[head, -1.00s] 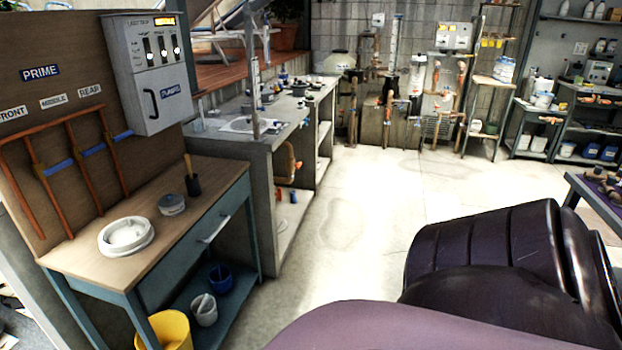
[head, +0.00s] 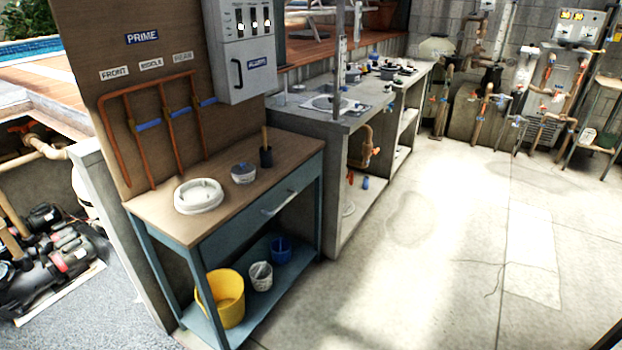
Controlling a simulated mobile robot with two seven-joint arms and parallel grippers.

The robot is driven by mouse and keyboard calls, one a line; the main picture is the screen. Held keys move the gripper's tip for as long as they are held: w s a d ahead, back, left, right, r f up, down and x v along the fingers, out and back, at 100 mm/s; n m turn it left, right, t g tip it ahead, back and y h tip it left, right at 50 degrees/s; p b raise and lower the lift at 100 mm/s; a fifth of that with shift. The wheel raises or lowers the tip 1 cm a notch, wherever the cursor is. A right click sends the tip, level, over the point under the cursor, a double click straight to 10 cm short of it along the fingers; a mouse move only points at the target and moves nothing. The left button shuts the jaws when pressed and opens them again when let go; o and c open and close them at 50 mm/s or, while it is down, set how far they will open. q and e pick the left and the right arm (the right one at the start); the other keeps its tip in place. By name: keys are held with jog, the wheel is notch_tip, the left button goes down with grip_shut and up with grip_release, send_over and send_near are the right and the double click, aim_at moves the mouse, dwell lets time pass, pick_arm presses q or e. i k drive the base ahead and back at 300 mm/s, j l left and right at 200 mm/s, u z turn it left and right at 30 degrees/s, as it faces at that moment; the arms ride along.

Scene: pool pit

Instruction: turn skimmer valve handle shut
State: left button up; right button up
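Neither of my grippers is in view. No handle can be read as the skimmer valve. Several copper pipes with small blue handles (head: 519,92) stand against the far wall. A copper pipe (head: 367,147) with an orange-red part (head: 350,177) sits in the open bay under the concrete counter. At the left, a pale pipe (head: 38,147) with an orange-red part (head: 22,128) runs in a pit beside the deck. These parts are too small to tell their positions.
A wooden-topped bench (head: 221,211) with a white ring (head: 198,195) stands in front, below a panel with copper pipes (head: 168,125). A yellow bucket (head: 222,296) is on its lower shelf. Black pump gear (head: 50,265) lies at left. The floor (head: 430,270) at right is clear.

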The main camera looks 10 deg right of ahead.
aim_at(351, 177)
jog(key=z, duration=0.45)
jog(key=i+l+u, duration=0.1)
jog(key=u, duration=0.3)
jog(key=i+l+u, duration=0.15)
jog(key=u, duration=0.25)
jog(key=i+l+u, duration=0.2)
jog(key=l, duration=0.2)
jog(key=i+l+u, duration=0.2)
jog(key=l, duration=0.2)
jog(key=i+l+u, duration=0.1)
jog(key=l, duration=0.45)
jog(key=i+l+u, duration=0.1)
jog(key=l, duration=0.45)
jog(key=i+l+u, duration=0.1)
jog(key=l, duration=0.5)
jog(key=i+l, duration=0.1)
jog(key=l, duration=0.3)
jog(key=i+l, duration=0.1)
jog(key=l, duration=0.3)
jog(key=i+l, duration=0.1)
jog(key=l, duration=0.35)
jog(key=i+l, duration=0.1)
jog(key=l, duration=0.3)
jog(key=i+l, duration=0.1)
jog(key=i, duration=0.35)
